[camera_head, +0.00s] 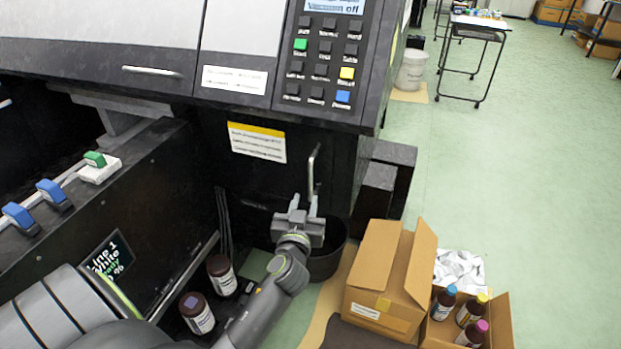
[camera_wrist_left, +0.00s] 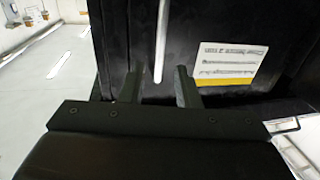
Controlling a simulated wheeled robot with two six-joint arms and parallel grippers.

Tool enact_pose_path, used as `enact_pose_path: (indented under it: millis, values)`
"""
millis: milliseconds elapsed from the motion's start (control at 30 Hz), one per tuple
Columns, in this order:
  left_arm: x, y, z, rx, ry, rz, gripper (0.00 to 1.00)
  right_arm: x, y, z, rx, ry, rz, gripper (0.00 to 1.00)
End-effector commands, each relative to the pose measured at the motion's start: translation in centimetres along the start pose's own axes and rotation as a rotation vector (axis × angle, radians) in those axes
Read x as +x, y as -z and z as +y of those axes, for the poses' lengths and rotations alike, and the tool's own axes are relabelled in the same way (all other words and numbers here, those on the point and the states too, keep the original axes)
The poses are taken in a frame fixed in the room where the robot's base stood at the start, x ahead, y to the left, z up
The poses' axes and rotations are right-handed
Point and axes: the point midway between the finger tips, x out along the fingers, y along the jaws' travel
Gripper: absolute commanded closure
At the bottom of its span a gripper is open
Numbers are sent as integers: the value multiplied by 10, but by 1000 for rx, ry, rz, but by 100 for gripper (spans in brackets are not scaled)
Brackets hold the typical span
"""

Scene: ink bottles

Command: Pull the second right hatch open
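The dark hatch panel (camera_head: 268,180) is on the machine's front, below the button panel, and looks closed. It bears a yellow-and-white label (camera_head: 257,142) and an upright metal bar handle (camera_head: 313,168) near its right edge. My left gripper (camera_head: 305,203) is at the handle's lower end, fingers pointing up. In the left wrist view my left gripper (camera_wrist_left: 159,86) has its two fingers apart, with the handle (camera_wrist_left: 161,40) showing between and beyond them. I see a gap on each side of the handle; contact is not visible. My right gripper is not in view.
A dark bucket (camera_head: 327,260) stands just below my left gripper. Two brown bottles (camera_head: 222,276) (camera_head: 197,315) stand beside my left arm.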

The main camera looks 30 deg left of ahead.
Motion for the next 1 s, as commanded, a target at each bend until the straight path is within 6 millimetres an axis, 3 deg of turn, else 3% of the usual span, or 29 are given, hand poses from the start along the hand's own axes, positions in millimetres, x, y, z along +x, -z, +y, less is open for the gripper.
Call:
enact_pose_path:
  millis: [200, 433, 633, 933, 1000]
  values:
    - [46, 2, 0, 4, 1, 2, 71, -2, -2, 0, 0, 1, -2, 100]
    - [80, 0, 0, 3, 0, 0, 71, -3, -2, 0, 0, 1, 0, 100]
    - [93, 0, 0, 2, 0, 0, 71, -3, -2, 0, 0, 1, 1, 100]
    - [94, 0, 0, 1, 1, -1, 71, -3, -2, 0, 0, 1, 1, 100]
    - [94, 0, 0, 1, 1, -1, 79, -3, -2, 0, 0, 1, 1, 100]
